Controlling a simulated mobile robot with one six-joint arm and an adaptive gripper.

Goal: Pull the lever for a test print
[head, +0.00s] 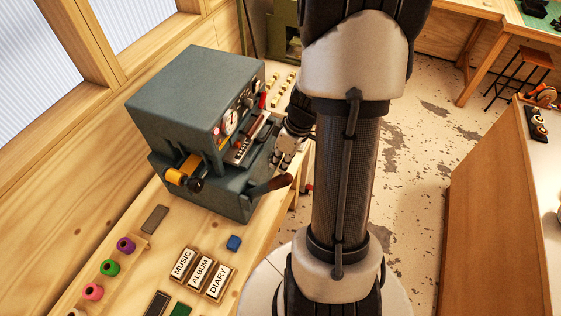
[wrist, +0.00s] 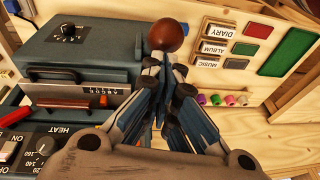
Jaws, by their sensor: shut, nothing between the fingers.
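The grey-green printing machine (head: 195,95) stands on the wooden bench, with dials on its front. It also shows in the wrist view (wrist: 95,55). Its lever, with a brown grip (head: 270,184), sticks out from the machine's near right side. In the wrist view the lever's rounded brown end (wrist: 168,35) is just beyond my fingertips. My gripper (head: 281,162) is close to the machine's front, just above the lever in the picture. In the wrist view my gripper (wrist: 165,62) is shut and empty. I cannot tell whether the fingertips touch the lever.
An orange roll (head: 175,177) sits on the machine's side. MUSIC, ALBUM and DIARY blocks (head: 201,271), a blue block (head: 234,243) and coloured spools (head: 110,268) lie on the bench. A wooden cabinet (head: 495,210) stands to the right, with open floor (head: 420,130) between.

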